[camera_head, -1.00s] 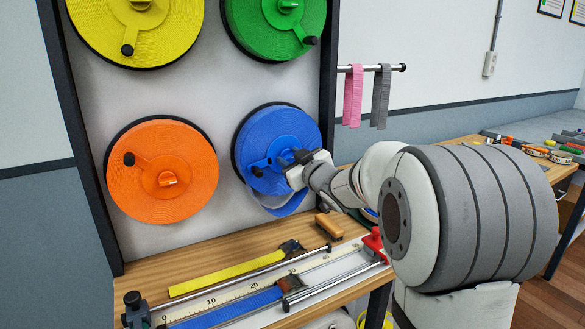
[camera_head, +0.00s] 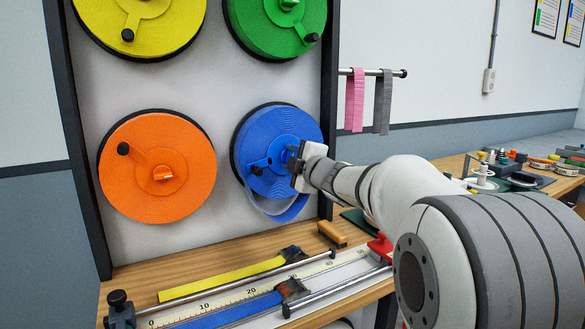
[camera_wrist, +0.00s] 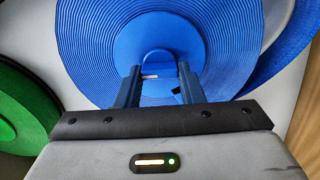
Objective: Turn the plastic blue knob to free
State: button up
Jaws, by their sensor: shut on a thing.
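The blue reel (camera_head: 262,125) hangs at the lower right of the strap wall, its crank ending in a black grip (camera_head: 256,170). My gripper (camera_head: 290,160) is at the reel's hub, its palm standing upright in the head view. In the wrist view, the blue reel (camera_wrist: 90,45) fills the top, and my two fingers (camera_wrist: 159,85) reach to its centre on either side of the small blue knob (camera_wrist: 157,60). My gripper is shut on this knob. Its position mark cannot be read, and my gripper mostly hides it in the head view.
Yellow (camera_head: 140,25), green (camera_head: 275,25) and orange (camera_head: 158,190) reels surround it. Below is a wooden bench (camera_head: 130,290) with a ruler, rails and straps. Pink (camera_head: 355,100) and grey (camera_head: 382,100) straps hang from a rod at the right.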

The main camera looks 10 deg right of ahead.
jog(key=shift+f+n+b, duration=0.15)
jog(key=shift+n+b, duration=0.7)
jog(key=shift+n, duration=0.65)
jog(key=o, duration=1)
jog(key=shift+s, duration=0.1)
jog(key=p+v, duration=0.1)
jog(key=v, duration=0.6)
jog(key=shift+s+d, duration=0.15)
jog(key=shift+s, duration=0.15)
